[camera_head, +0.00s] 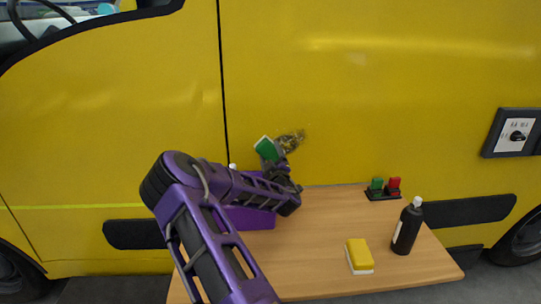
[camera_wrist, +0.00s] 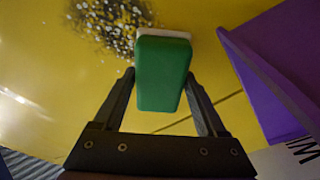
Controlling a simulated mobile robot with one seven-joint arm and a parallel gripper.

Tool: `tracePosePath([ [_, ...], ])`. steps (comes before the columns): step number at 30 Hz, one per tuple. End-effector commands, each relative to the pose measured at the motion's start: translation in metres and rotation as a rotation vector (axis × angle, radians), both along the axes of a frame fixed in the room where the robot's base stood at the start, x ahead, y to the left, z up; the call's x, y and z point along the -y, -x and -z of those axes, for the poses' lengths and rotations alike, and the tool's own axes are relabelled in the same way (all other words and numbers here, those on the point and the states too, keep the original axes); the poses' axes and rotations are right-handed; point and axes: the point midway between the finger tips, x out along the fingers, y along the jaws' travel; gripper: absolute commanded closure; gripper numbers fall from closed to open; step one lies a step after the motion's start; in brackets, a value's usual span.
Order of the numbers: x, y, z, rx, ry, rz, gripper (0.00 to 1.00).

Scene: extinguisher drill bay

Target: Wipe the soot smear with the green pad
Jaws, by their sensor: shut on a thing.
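The green pad (camera_head: 266,148), with a white layer on its far side, is held in front of the yellow van panel. My gripper (camera_head: 274,160) is shut on it; in the wrist view the pad (camera_wrist: 163,75) sits between the two fingers of my gripper (camera_wrist: 160,90). The soot smear (camera_head: 291,143) is a dark speckled patch on the panel, just right of the pad in the head view. In the wrist view the smear (camera_wrist: 108,24) is at the pad's upper left. I cannot tell whether the pad touches the panel.
A wooden table (camera_head: 310,225) stands against the van. On it are a yellow sponge (camera_head: 358,254), a dark bottle with a white cap (camera_head: 407,228), and a black rack with green and red pieces (camera_head: 384,190). A purple box (camera_head: 250,217) is partly hidden behind my arm.

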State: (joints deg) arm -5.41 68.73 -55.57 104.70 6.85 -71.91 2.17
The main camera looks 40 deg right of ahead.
Motion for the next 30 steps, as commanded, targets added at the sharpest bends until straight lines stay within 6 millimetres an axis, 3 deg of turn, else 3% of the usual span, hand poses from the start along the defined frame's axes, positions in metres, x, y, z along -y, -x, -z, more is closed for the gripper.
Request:
tracePosePath([
  [30, 0.008, -0.013, 0.000, 0.000, 0.000, 0.000, 0.70],
])
